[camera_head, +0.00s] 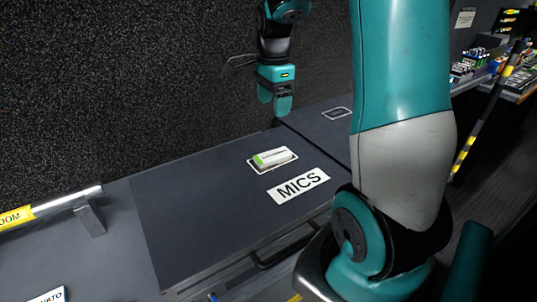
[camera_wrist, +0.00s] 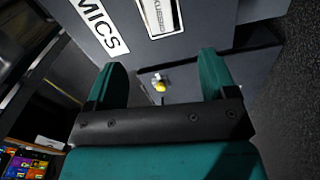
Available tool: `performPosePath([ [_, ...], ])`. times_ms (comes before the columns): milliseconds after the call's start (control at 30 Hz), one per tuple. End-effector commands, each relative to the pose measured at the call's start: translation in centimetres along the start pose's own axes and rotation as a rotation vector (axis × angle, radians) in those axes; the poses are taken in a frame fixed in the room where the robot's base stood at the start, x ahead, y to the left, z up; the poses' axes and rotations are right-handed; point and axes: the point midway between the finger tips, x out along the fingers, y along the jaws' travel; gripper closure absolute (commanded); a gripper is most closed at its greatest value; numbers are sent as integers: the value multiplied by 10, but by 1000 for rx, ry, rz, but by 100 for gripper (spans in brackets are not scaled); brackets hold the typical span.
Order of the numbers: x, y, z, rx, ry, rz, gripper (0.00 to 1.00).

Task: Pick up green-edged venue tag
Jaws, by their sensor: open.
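The green-edged venue tag (camera_head: 271,158) is a small white block with a green end at its left. It lies inside a white outline on the dark case lid, just behind the MICS label (camera_head: 299,185). My gripper (camera_head: 276,104) hangs above and behind the tag, pointing down and apart from it. In the wrist view, my gripper's two teal fingers (camera_wrist: 160,70) are spread with nothing held between them. The MICS label also shows there (camera_wrist: 105,25), beside a white-outlined rectangle with small lettering, cut by the top edge. I cannot make out the green edge there.
A second dark case with an empty white outline (camera_head: 337,113) adjoins on the right. A yellow-labelled rail (camera_head: 68,205) stands at the left. A dark textured wall (camera_head: 110,90) rises behind. A small white and yellow item (camera_wrist: 159,83) lies beyond the fingers in the wrist view.

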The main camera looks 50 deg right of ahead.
Motion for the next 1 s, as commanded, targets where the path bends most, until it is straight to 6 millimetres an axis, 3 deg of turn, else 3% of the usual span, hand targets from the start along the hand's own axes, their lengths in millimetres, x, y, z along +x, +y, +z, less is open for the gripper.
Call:
performPosePath([
  [333, 78, 1, 7, -16, -2, 6, 22],
  [667, 108, 2, 6, -14, -2, 3, 22],
  [900, 143, 4, 7, -13, -2, 3, 22],
  [1000, 150, 4, 7, -13, -1, 1, 22],
])
